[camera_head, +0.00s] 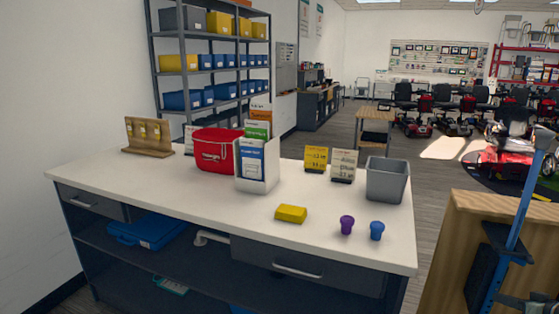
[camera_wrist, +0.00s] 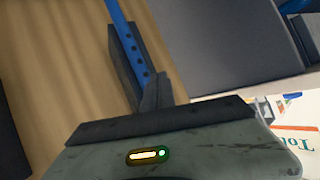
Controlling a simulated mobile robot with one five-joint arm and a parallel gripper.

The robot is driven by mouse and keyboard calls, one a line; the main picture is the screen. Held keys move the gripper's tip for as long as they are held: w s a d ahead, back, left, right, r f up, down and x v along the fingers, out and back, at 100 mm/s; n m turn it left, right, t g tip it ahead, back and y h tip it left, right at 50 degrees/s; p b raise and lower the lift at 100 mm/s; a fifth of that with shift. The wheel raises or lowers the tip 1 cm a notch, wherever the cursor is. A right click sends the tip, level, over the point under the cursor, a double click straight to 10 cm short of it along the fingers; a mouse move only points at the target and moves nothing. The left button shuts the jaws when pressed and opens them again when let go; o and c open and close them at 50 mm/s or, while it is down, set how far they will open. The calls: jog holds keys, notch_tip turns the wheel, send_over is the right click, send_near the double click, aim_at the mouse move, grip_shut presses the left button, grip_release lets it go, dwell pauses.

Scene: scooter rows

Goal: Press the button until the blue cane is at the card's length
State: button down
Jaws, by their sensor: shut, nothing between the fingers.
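The blue cane (camera_head: 520,200) stands at the right of the head view, tilted, against a dark holder (camera_head: 490,262) by a wooden stand. In the wrist view a part of the blue cane (camera_wrist: 133,42) shows dark holes in a row. I cannot make out its button. A yellow card (camera_head: 316,158) and a white card (camera_head: 344,164) stand on the counter; their writing is too small to read. My gripper (camera_wrist: 150,128) is shut and empty at the bottom of the wrist view, close below the cane; the gap between them is unclear.
The wooden stand (camera_head: 455,250) is at the right. Scooters stand beyond, with open floor between.

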jog(key=shift+w+d, duration=0.2)
jog(key=shift+w, duration=0.2)
